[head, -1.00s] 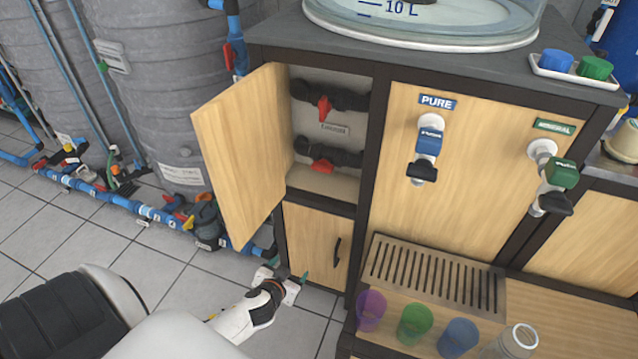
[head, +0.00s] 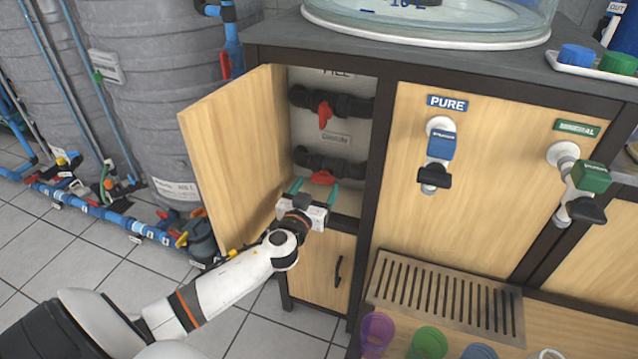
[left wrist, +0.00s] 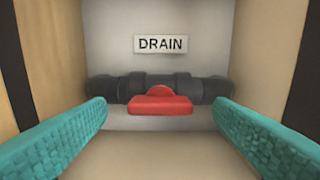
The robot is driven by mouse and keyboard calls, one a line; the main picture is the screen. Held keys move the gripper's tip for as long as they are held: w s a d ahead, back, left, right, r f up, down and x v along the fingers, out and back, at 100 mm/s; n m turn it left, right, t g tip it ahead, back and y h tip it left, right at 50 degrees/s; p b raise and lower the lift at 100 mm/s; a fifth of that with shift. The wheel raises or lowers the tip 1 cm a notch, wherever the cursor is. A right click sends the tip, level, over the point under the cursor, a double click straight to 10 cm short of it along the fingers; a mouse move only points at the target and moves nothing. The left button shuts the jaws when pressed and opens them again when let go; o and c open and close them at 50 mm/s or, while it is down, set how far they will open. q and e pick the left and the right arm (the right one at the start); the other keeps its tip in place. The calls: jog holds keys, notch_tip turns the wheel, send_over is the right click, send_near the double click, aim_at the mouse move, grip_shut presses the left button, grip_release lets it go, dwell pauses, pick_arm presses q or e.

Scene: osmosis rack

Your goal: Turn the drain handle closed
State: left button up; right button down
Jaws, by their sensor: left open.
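The drain handle (head: 323,178) is a red lever on the lower black pipe (head: 345,168) inside the open cabinet. In the left wrist view the red handle (left wrist: 160,104) lies crosswise along the dark pipe (left wrist: 104,88), under a sign (left wrist: 161,44) reading DRAIN. My left gripper (head: 314,188) is open at the cabinet opening, just below and in front of the handle. Its teal fingers stand either side of the handle in the left wrist view, apart from it, with nothing between them. My right gripper is not seen.
The open wooden door (head: 232,160) stands left of my left gripper. A second red handle (head: 324,113) sits on the upper pipe, above the drain one. The dark cabinet post (head: 373,170) bounds the opening on the right. PURE and MINERAL taps are further right.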

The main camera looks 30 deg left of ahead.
aim_at(323, 179)
pick_arm(q)
jog(key=shift+x, duration=1.25)
jog(key=c, duration=1)
